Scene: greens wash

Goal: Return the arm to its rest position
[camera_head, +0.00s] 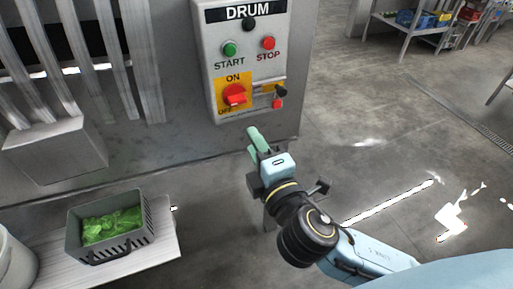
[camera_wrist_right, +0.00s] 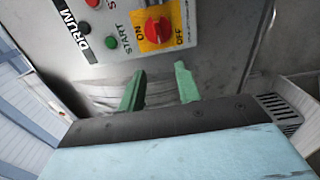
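My right arm comes in from the lower right in the head view. Its gripper (camera_head: 256,141) is in front of and below the drum control panel (camera_head: 214,75), apart from it. In the right wrist view the two green fingers of the right gripper (camera_wrist_right: 159,88) stand apart with nothing between them. The panel carries a green START button (camera_head: 229,49), a red STOP button (camera_head: 268,43) and a red ON/OFF rotary switch (camera_head: 235,96) on a yellow plate. The left gripper is in neither view.
A grey crate (camera_head: 74,236) of green leaves stands on a pale shelf (camera_head: 168,246) at the lower left. A white container (camera_head: 14,262) is beside it. Grey machine bars (camera_head: 110,60) rise at the left. Open concrete floor (camera_head: 370,130) lies right, with shelving (camera_head: 404,25) far back.

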